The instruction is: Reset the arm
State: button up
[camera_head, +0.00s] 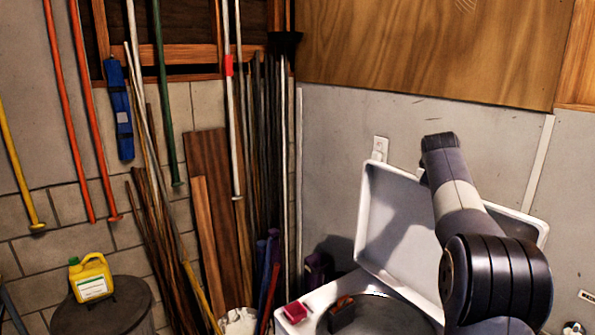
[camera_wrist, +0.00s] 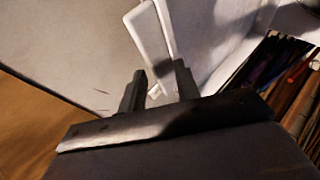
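My arm rises in front of the white top-loading machine in the head view, and my gripper is mostly hidden behind it there. In the wrist view my gripper (camera_wrist: 160,88) shows two dark fingers spread apart, with no object seen between them. The white lid (camera_head: 392,215) stands open against the wall, partly covered by my arm.
A pink box (camera_head: 297,312) and a dark orange-topped item (camera_head: 342,312) sit by the machine's opening. A white wall outlet (camera_head: 380,148) is above the lid. Poles and boards (camera_head: 215,215) lean at left. A yellow jug (camera_head: 91,278) stands on a dark bin (camera_head: 120,310).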

jog(key=shift+d, duration=0.15)
jog(key=b+v, duration=0.3)
jog(key=v, duration=0.8)
jog(key=p+x, duration=0.3)
jog(key=x, duration=0.9)
jog(key=s+a+f+b, duration=0.2)
jog(key=s+a+f, duration=0.1)
jog(key=s+a, duration=0.4)
jog(key=s+a+f+b, duration=0.3)
jog(key=s+a+f, duration=0.1)
jog(key=a, duration=0.5)
jog(key=s+a+f+b, duration=0.5)
jog(key=a+f+b, duration=0.2)
jog(key=f+b, duration=0.3)
jog(key=s+a+f+t+h+b, duration=0.1)
jog(key=s+a+f+b, duration=0.3)
jog(key=a+f+b, duration=0.3)
jog(key=shift+s+a+f+b, duration=0.3)
jog(key=shift+s+f+b, duration=0.1)
jog(key=shift+f+b, duration=1.1)
